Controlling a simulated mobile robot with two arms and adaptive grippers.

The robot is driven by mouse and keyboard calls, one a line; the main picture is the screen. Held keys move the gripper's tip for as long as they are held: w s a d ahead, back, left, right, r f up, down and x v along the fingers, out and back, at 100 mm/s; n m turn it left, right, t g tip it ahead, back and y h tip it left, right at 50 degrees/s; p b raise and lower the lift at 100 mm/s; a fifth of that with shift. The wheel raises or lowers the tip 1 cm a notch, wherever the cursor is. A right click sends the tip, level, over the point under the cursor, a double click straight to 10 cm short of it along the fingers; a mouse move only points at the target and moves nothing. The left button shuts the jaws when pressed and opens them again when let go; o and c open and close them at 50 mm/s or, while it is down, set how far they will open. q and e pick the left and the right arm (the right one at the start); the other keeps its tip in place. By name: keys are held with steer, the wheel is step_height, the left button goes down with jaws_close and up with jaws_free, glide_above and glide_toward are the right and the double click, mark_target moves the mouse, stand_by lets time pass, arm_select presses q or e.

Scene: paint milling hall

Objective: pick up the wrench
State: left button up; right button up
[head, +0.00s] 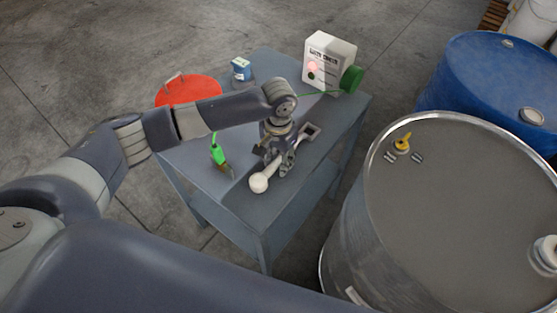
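A pale metal wrench (259,183) lies on the grey-blue table (213,185), running diagonally. Its rounded end points to the front left, and a squared loop end shows at the back right. My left gripper (274,161) points down over the wrench's middle, its fingers spread to either side of it. The gripper hides the middle part of the wrench, and I see no clear closing of the fingers on it. My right gripper is not in view.
A white box (328,62) with a green reel (352,78) and a small blue can (241,69) stand at the back. A red container (188,88) is at the left. Steel (455,210) and blue (480,75) drums stand right.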

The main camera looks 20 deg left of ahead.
arm_select(q)
jaws_close()
steer(key=shift+r, duration=0.15)
